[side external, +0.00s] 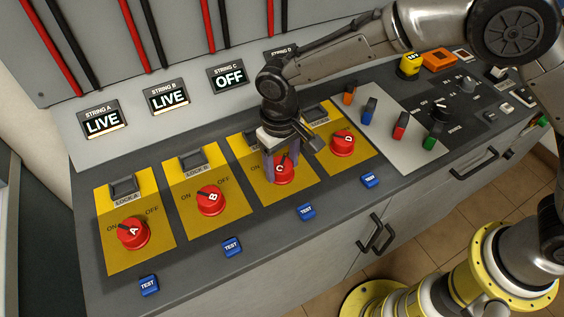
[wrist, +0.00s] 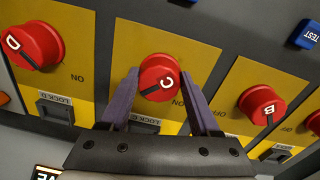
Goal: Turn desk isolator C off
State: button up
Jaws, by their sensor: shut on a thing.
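Isolator C is a red round knob (side external: 282,170) with a white letter C, on a yellow plate (side external: 313,167) in the desk. It also shows in the wrist view (wrist: 160,76), between my two purple fingers. My gripper (side external: 283,168) is over the knob from above, shut on it with a finger on either side. The STRING C display (side external: 229,77) behind it reads OFF. The ON and OFF words around knob C are mostly hidden by my gripper in the side view. LOCK C (wrist: 146,123) shows partly in the wrist view, between my fingers and close to the gripper body.
Red knobs A (side external: 132,233), B (side external: 210,199) and D (side external: 342,142) sit on neighbouring yellow plates. Displays A (side external: 102,121) and B (side external: 169,98) read LIVE. Blue TEST buttons (side external: 306,211) line the front. Coloured switches (side external: 400,125) stand to the right.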

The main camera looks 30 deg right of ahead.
aim_at(280, 167)
jog(key=shift+w+r, duration=0.1)
jog(key=o, duration=1.4)
jog(key=shift+c, duration=0.2)
notch_tip(280, 167, up, 14)
jog(key=shift+a, duration=0.2)
